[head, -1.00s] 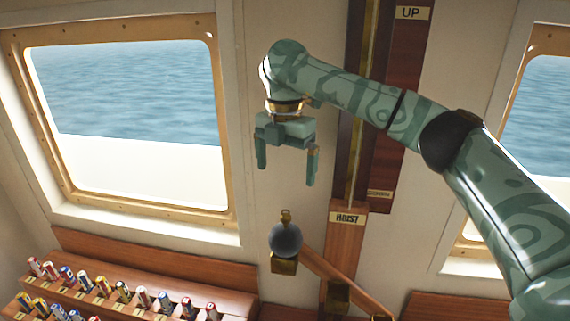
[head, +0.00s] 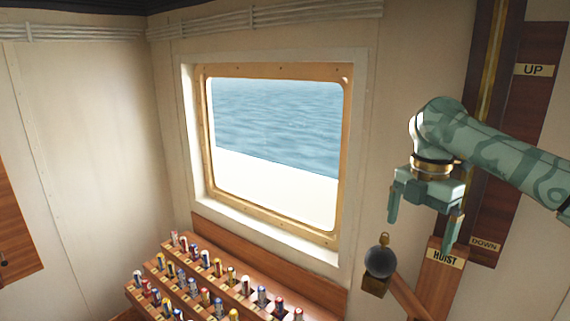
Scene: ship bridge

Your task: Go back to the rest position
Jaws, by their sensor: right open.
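My right gripper (head: 424,226) is open and empty, its two fingers pointing down, at the right of the head view. It hangs above and right of a dark round knob (head: 381,261) on the hoist lever (head: 406,297), apart from it. The hoist post (head: 440,272), with its "HOIST" plate, stands just below and behind the gripper. My left gripper is not in view.
"UP" (head: 533,70) and "DOWN" (head: 485,245) plates mark the wooden board on the wall. A brass-framed window (head: 275,140) is in the middle. Below it, a stepped wooden rack (head: 262,276) holds several coloured cylinders.

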